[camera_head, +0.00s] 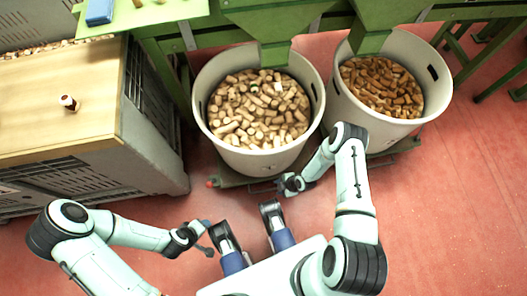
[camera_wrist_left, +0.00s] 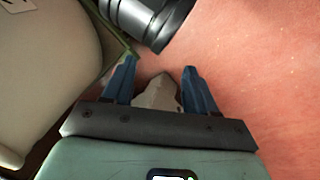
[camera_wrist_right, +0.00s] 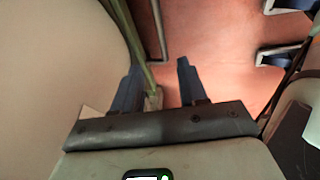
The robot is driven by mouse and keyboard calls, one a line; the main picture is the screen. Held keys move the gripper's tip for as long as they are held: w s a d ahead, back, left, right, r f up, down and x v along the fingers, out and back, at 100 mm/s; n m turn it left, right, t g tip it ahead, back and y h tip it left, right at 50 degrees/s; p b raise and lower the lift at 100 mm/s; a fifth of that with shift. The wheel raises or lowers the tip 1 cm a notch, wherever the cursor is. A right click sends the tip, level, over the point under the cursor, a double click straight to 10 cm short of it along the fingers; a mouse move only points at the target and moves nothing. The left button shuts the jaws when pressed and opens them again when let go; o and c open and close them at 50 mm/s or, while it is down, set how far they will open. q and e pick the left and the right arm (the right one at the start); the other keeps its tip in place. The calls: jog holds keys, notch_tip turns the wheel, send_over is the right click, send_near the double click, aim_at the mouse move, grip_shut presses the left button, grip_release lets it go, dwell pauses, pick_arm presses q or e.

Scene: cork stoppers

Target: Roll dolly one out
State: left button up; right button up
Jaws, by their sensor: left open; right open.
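Two white bins full of corks, the left bin (camera_head: 208,75) and the right bin (camera_head: 440,100), stand under the green chutes. A low dolly (camera_head: 240,183) shows under the left bin, with a red part at its left corner; most of it is hidden. Another dolly (camera_head: 408,147) shows beneath the right bin. My right gripper (camera_head: 279,187) is open and empty at the front edge of the left dolly, with a green bar (camera_wrist_right: 133,40) near its fingers in the right wrist view. My left gripper (camera_head: 207,238) is open and empty over the floor, in front of the left bin.
Green machine legs and beams (camera_head: 170,60) stand behind the bins. Red floor (camera_head: 460,220) is clear at the right.

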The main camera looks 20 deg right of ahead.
jog(key=b, duration=0.3)
send_over(266, 191)
jog(key=s+d, duration=0.2)
jog(key=d, duration=0.1)
notch_tip(266, 191, down, 7)
pick_arm(q)
notch_tip(266, 191, down, 7)
jog(key=s+a+b, duration=0.1)
jog(key=a, duration=0.1)
jog(key=shift+a+n+g, duration=0.3)
jog(key=shift+a, duration=0.05)
pick_arm(e)
jog(key=x, duration=0.4)
jog(key=shift+w+a+f, duration=0.2)
jog(key=shift+a+f, duration=0.05)
jog(key=shift+a, duration=0.15)
pick_arm(q)
jog(key=shift+r+y, duration=0.1)
jog(key=shift+y, duration=0.2)
pick_arm(e)
grip_shut()
